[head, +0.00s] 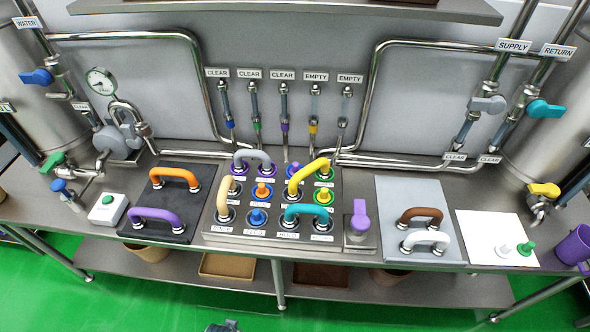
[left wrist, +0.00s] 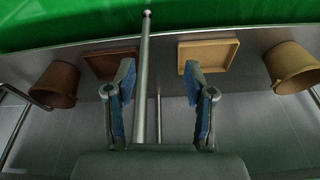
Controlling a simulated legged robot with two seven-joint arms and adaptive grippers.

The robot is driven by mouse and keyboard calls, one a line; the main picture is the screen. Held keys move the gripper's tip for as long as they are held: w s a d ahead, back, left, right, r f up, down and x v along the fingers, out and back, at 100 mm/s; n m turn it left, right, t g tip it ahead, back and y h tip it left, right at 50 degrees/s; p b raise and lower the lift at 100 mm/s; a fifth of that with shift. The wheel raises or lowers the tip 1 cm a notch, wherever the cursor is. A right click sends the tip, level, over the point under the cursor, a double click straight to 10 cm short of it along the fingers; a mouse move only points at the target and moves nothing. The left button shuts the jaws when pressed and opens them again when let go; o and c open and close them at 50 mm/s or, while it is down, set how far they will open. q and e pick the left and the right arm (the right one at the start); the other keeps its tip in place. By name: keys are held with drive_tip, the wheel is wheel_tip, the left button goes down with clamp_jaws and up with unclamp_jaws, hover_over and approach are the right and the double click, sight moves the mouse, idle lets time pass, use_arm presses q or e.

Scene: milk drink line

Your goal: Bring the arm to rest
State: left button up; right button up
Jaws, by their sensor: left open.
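My left gripper (left wrist: 159,82) shows in the left wrist view with its two blue-grey fingers spread wide apart. Nothing is between the fingertips except the background, where a metal table leg (left wrist: 143,80) passes behind. In the head view only a small dark part at the bottom edge, left of centre, may belong to my arm. It is well in front of the bench and apart from it. My right gripper is in neither view.
The steel bench (head: 330,255) carries a panel of coloured hose handles (head: 255,220), a black mat (head: 165,190) and a grey plate (head: 385,190). Pipes and valves stand behind. On the lower shelf are a tan tray (left wrist: 208,53), a brown tray (left wrist: 108,62) and buckets (left wrist: 293,68). The green floor in front is clear.

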use_arm(q)
drive_tip(key=s+f+g, duration=0.1)
drive_tip(key=s+f, duration=0.1)
drive_tip(key=f, duration=0.7)
drive_tip(key=s+f, duration=0.3)
drive_tip(key=f, duration=0.6)
drive_tip(key=s+a+f+g, duration=0.1)
drive_tip(key=s+a+f, duration=0.2)
drive_tip(key=s+f, duration=1)
drive_tip(key=shift+s+a+f, duration=0.15)
drive_tip(key=shift+s+f, duration=0.15)
drive_tip(key=shift+s, duration=0.75)
